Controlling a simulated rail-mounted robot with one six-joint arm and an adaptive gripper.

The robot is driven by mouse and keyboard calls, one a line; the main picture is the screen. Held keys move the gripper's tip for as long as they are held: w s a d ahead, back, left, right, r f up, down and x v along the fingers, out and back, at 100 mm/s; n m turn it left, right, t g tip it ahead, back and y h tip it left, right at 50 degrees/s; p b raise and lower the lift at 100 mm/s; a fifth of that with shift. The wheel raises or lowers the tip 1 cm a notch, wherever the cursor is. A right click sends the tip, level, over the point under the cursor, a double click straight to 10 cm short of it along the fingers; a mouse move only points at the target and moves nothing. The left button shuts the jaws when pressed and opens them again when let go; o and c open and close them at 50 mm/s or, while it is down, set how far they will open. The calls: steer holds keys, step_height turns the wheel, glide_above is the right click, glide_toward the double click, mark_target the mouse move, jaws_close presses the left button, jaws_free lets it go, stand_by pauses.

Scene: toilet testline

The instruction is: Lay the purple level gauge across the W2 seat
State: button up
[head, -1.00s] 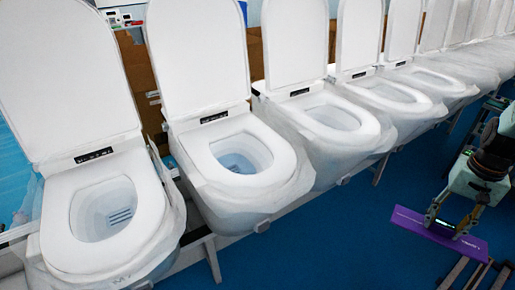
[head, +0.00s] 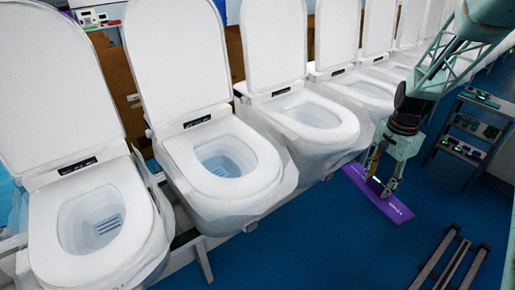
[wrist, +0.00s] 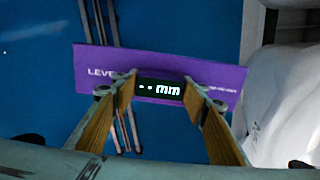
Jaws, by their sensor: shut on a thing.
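The purple level gauge (head: 397,211) is a long flat bar. My gripper (head: 382,183) is shut on its middle and holds it in the air to the right of the third toilet from the left. In the wrist view, the gauge (wrist: 218,72) lies across both fingers of the gripper (wrist: 158,88), with a small dark display showing "--mm" between them. White seats with raised lids stand in a row: the nearest seat (head: 60,225), the second (head: 270,165) and the third (head: 345,125). No W2 label is readable, so I cannot tell which seat is W2.
A dark metal frame (head: 452,262) stands on the blue floor at the lower right. A shelf cart (head: 478,125) with small devices stands behind it. Raised lids (head: 178,65) rise behind the seats. The blue floor (head: 330,245) in front of the row is open.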

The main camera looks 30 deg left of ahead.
steer(key=s+a+r+m+p, duration=0.2)
steer(key=a+m, duration=0.3)
steer(key=a, duration=0.8)
steer(key=s+a+r+m+p, duration=0.2)
steer(key=a+r+m+p, duration=0.1)
steer(key=a, duration=0.9)
steer(key=s+a+r+m+p, duration=0.1)
steer(key=a+r+m+p, duration=0.2)
steer(key=a+m, duration=0.4)
steer(key=shift+s+a+r, duration=0.15)
steer(key=shift+a+r, duration=0.05)
steer(key=shift+a, duration=0.9)
steer(key=shift+s+a+r, duration=0.1)
steer(key=shift+a+r, duration=0.15)
steer(key=shift+a, duration=0.85)
steer(key=shift+s+a+r, duration=0.15)
steer(key=shift+a+r, duration=0.05)
steer(key=shift+a, duration=0.9)
steer(key=s+a+f+p, duration=0.1)
steer(key=s+a+p, duration=0.1)
steer(key=s+a, duration=0.6)
steer(key=a, duration=0.5)
steer(key=shift+s+a+f, duration=0.15)
steer(key=shift+a+f, duration=0.1)
steer(key=shift+a, duration=0.15)
steer(key=shift+f, duration=1.7)
steer(key=shift+f, duration=0.15)
